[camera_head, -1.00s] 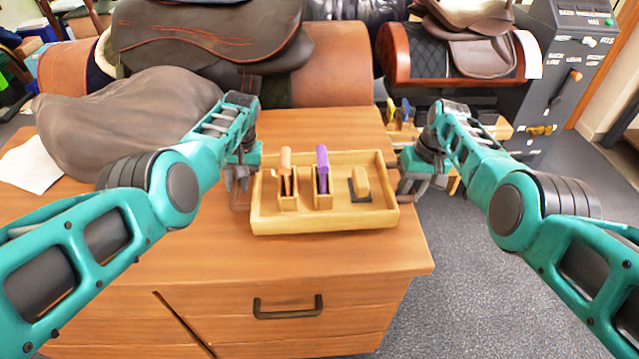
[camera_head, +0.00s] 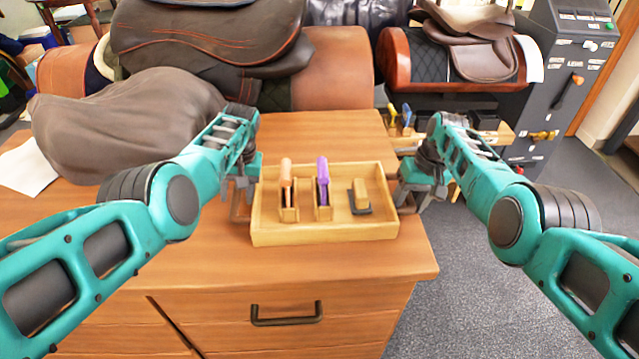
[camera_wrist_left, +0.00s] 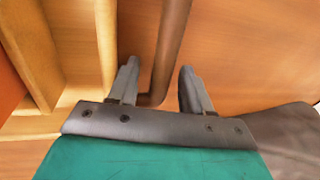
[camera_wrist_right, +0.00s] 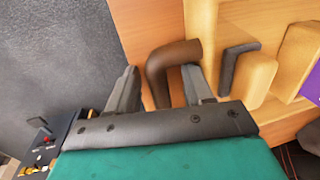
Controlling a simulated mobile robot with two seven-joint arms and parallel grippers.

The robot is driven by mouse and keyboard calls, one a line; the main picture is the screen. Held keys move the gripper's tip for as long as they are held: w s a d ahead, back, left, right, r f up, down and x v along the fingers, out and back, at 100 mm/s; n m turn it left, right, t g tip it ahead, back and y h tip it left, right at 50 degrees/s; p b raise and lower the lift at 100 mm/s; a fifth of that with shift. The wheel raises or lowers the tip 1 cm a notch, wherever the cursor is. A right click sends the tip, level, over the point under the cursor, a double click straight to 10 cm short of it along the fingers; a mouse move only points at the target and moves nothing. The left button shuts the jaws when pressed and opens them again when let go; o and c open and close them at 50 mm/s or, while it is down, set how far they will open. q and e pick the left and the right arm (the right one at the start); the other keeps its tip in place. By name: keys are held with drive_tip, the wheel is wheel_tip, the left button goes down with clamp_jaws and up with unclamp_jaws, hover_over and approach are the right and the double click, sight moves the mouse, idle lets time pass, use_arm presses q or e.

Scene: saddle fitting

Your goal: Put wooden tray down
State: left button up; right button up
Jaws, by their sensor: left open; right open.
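The wooden tray (camera_head: 325,234) rests on the brown wooden cabinet top, near its right front corner. It holds an orange-handled tool (camera_head: 286,175), a purple-handled tool (camera_head: 323,175) and a small wooden block with a dark edge (camera_head: 361,194). My left gripper (camera_head: 240,190) is open at the tray's left side. In the left wrist view its fingers (camera_wrist_left: 157,88) stand on either side of the brown left handle (camera_wrist_left: 171,45). My right gripper (camera_head: 413,190) is open at the right side. In the right wrist view its fingers (camera_wrist_right: 162,88) straddle the right handle (camera_wrist_right: 172,54).
The cabinet top (camera_head: 190,255) is clear in front of the tray and behind it. A brown covered form (camera_head: 120,125) lies at the left beside a white paper (camera_head: 28,167). A dark saddle (camera_head: 205,45) stands at the back. Grey floor lies to the right.

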use_arm(q)
drive_tip(key=shift+d, duration=0.1)
drive_tip(key=v, duration=1.2)
use_arm(e)
wheel_tip(320, 180, up, 12)
drive_tip(key=d, duration=0.2)
drive_tip(key=shift+w+d, duration=0.15)
drive_tip(key=shift+w, duration=0.05)
drive_tip(key=shift+f, duration=0.15)
